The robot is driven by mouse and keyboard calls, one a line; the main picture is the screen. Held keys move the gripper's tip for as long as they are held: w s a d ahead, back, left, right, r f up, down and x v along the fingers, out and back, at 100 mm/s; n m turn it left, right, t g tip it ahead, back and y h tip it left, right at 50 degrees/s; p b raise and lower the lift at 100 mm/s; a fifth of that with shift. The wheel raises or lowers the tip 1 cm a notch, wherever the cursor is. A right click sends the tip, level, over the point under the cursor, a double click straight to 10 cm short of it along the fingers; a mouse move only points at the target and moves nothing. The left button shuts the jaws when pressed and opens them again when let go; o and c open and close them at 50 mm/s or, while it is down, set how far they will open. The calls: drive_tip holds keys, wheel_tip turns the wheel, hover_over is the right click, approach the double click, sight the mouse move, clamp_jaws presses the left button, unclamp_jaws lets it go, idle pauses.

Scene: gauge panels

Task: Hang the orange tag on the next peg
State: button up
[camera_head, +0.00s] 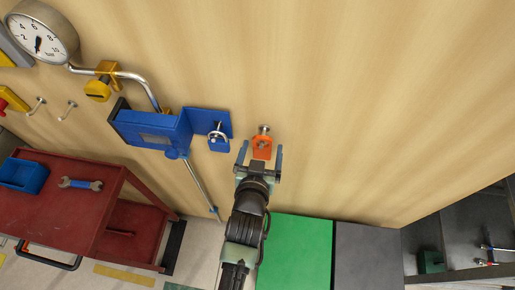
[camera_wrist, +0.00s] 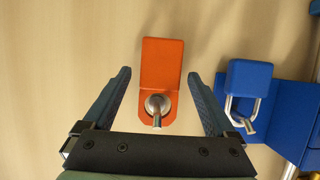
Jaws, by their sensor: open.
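The orange tag (camera_head: 262,148) hangs on a metal peg (camera_head: 264,129) on the wooden wall panel. In the wrist view the orange tag (camera_wrist: 162,85) shows between my two fingers, with the round-headed peg (camera_wrist: 157,106) in front of its lower part. My gripper (camera_head: 262,158) is open, with one finger on each side of the tag. In the wrist view my gripper (camera_wrist: 160,78) shows clear gaps between each finger and the tag. I cannot tell how far the fingertips are from the wall.
A blue padlock (camera_head: 217,139) hangs on a blue box (camera_head: 160,128) left of the tag. Bare pegs (camera_head: 68,110) sit further left, near a pressure gauge (camera_head: 40,40). A red cart (camera_head: 60,200) stands at lower left. The wall right of the tag is clear.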

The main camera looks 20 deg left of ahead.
drive_tip(key=b+v, duration=0.2)
drive_tip(key=v, duration=1)
drive_tip(key=shift+b, duration=0.35)
drive_tip(key=w+d+r+t, duration=0.2)
drive_tip(key=w+r, duration=0.2)
drive_tip(key=r, duration=0.5)
drive_tip(key=w+d+r+t, duration=0.1)
drive_tip(key=w+r, duration=0.3)
drive_tip(key=r, duration=0.5)
drive_tip(key=w+d+r+t+h, duration=0.1)
drive_tip(key=w+r+t, duration=0.3)
drive_tip(key=r, duration=0.5)
drive_tip(key=shift+d+m+b, duration=0.35)
drive_tip(key=shift+d+m, duration=0.05)
drive_tip(key=shift+d, duration=0.45)
drive_tip(key=s+d+r+t+h, duration=0.1)
drive_tip(key=s+d+r+t, duration=0.1)
drive_tip(key=r, duration=0.7)
drive_tip(key=s+d+r+m+t+h, duration=0.1)
drive_tip(key=s+d+r+t, duration=0.1)
drive_tip(key=r, duration=0.7)
drive_tip(key=s+d+r+m+t, duration=0.1)
drive_tip(key=s+r+t, duration=0.2)
drive_tip(key=r, duration=0.6)
drive_tip(key=shift+s+d+h+b, duration=0.3)
drive_tip(key=shift+s+d+h, duration=0.1)
